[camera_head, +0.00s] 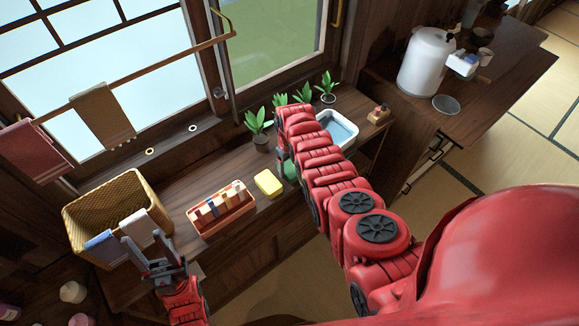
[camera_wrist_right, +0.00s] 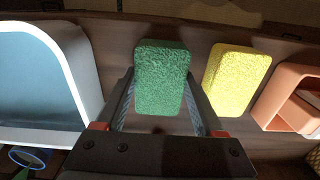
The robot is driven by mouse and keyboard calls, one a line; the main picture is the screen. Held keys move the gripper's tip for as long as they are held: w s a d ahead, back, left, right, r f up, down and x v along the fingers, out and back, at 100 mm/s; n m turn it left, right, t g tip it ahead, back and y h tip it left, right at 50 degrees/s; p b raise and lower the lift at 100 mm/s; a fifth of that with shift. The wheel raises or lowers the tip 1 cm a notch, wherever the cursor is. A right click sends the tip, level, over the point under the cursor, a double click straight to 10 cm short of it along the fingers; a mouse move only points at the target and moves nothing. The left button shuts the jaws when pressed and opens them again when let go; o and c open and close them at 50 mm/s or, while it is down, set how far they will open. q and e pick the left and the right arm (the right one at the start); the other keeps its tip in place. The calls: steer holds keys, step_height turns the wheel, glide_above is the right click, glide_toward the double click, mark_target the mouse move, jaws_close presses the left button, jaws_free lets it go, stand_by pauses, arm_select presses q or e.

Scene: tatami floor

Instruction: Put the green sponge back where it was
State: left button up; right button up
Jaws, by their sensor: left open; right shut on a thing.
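The green sponge (camera_wrist_right: 161,78) is between the fingers of my right gripper (camera_wrist_right: 160,100), which is shut on it, in the right wrist view. In the head view only a small part of the green sponge (camera_head: 291,171) shows beside my right gripper (camera_head: 283,160); my red arm hides the rest. The sponge is over the wooden counter (camera_head: 255,222), between the yellow sponge and the white basin. I cannot tell whether it touches the counter. My left gripper (camera_head: 154,258) is open and empty in front of the wicker basket.
The yellow sponge (camera_head: 268,184) lies beside the orange divided box (camera_head: 222,210). The white basin (camera_head: 337,130) holds water. Several potted plants (camera_head: 257,123) line the back. The wicker basket (camera_head: 110,205) with cloths on its rim stands left.

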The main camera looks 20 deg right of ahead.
steer(key=o, duration=1.2)
steer(key=shift+r, duration=0.15)
